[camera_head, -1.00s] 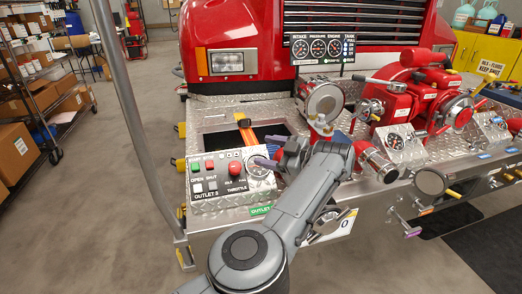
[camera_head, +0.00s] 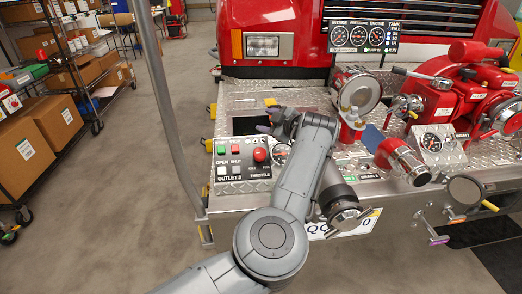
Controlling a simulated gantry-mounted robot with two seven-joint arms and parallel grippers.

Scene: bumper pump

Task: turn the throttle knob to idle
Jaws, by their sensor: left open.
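Which way the knob points is too small to tell. My left gripper (camera_head: 272,117) is open and empty, with its fingers pointing left. It shows just beyond the panel's back edge, above the knob in the picture and apart from it. My left wrist and forearm pass just right of the knob and partly cover the panel's gauge (camera_head: 279,150). My right gripper is out of view.
Green and red buttons (camera_head: 229,150) sit left of the knob. A chrome-capped fitting (camera_head: 355,90) and a red-and-chrome outlet (camera_head: 402,160) stand to the right, with the red pump (camera_head: 455,95) beyond. A grey pole (camera_head: 165,110) rises left of the bumper.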

